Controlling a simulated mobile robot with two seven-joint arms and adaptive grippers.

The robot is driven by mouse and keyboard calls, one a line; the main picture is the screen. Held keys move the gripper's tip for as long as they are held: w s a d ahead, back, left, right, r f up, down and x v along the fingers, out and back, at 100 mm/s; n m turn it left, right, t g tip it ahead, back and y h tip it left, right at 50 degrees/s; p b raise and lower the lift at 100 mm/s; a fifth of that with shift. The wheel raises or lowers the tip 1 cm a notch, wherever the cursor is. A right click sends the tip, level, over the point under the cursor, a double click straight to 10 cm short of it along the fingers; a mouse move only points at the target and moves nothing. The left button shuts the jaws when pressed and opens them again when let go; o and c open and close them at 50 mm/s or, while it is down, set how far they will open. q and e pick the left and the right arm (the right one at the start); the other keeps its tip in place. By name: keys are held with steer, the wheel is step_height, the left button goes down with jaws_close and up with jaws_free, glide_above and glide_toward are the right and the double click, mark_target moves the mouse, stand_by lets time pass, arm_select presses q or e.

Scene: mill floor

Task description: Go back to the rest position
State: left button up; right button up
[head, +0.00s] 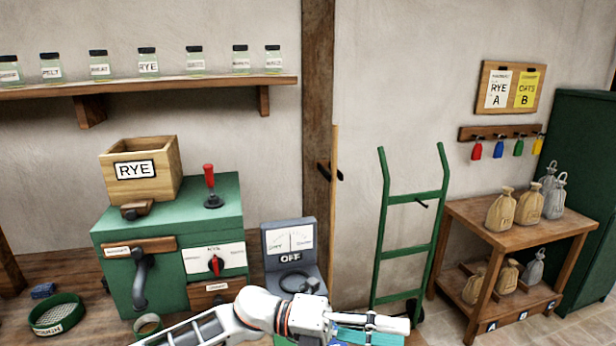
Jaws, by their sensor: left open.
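My left gripper (390,324) shows at the bottom edge of the head view, right of centre. My white left arm comes in from the lower left to it, and the gripper points right. It is open, and I see nothing held in it. A teal surface shows at and below the fingers; I cannot tell what it belongs to. My right gripper is not in view.
A green mill (112,260) with a RYE hopper (168,175) stands left. A green hand truck (433,248) leans on the wall. A wooden table (462,222) with several sacks stands right.

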arm_select(q)
steer(key=w+a+f+n+t+y, duration=0.2)
steer(key=a+f+n+t+y, duration=0.2)
steer(key=a+f+n+t, duration=0.8)
steer(key=w+a+f+n+t+y, duration=0.35)
steer(key=a+f+n+t, duration=0.35)
steer(key=n, duration=1.1)
steer(key=s+a+f+n+g+y, duration=0.4)
steer(key=s+a+f+n+y, duration=0.4)
steer(key=s+a+f, duration=0.9)
steer(key=shift+s+a+f, duration=0.2)
steer(key=shift+s+f, duration=0.35)
steer(key=shift+s, duration=0.25)
steer(key=shift+y, duration=0.25)
